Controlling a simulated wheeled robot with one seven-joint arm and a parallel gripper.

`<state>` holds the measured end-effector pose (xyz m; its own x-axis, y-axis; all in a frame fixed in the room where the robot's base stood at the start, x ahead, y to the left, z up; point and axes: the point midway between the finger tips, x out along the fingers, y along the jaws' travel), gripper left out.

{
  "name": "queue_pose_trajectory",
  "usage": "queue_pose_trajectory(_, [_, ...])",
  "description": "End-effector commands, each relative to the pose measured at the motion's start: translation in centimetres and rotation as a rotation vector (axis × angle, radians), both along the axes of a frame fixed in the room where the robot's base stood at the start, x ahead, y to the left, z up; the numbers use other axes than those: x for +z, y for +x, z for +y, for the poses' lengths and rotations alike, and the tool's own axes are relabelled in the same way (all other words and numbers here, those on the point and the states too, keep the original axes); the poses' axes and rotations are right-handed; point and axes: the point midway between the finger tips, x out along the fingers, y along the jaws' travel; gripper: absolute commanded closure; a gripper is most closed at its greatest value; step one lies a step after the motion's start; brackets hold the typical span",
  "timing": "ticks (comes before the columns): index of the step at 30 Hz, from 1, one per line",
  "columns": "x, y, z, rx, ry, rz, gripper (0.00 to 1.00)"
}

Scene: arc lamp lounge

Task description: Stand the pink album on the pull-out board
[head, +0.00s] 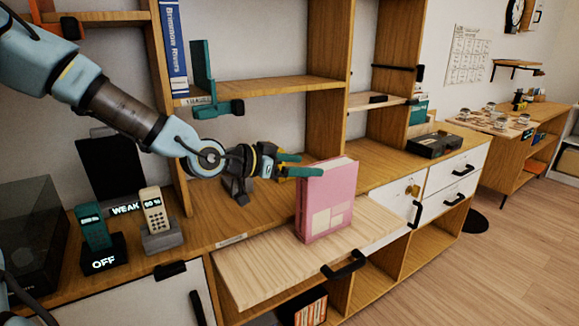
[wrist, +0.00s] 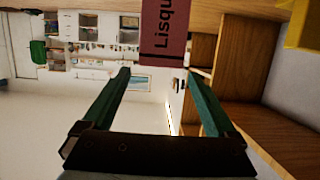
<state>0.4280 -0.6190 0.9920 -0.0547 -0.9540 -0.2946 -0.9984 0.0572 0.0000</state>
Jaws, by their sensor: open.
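The pink album (head: 327,203) stands upright on the pale wood pull-out board (head: 262,272), near its right part. No lean is plain to see. My gripper (head: 312,164) is open at the album's upper left edge. The nearer green finger overlaps the album's edge in the head view. In the wrist view the album's dark pink spine (wrist: 165,30) with black lettering lies just beyond the gap between my open fingertips (wrist: 160,73). Nothing is held between the fingers. I cannot tell whether a finger touches the album.
The board juts from a wooden cabinet with a black handle (head: 344,264). Two handsets (head: 94,230) (head: 155,212) stand on the cabinet top at left. A blue book (head: 174,48) and a teal bookend (head: 203,80) are on the shelf above.

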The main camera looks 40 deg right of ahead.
Motion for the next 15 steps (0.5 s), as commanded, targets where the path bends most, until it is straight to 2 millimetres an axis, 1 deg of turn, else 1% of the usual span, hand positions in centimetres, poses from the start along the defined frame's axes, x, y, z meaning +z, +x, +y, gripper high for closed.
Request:
queue_pose_trajectory(1, [0.2, 0.1, 0.9, 0.003, 0.002, -0.001, 0.08])
queue_pose_trajectory(6, [0.8, 0.2, 2.7, 0.002, 0.001, 0.000, 0.08])
queue_pose_trajectory(10, [1.0, 0.2, 3.4, 0.001, 0.000, 0.000, 0.08])
queue_pose_trajectory(15, [1.1, 0.2, 3.5, -0.001, 0.001, 0.000, 0.08])
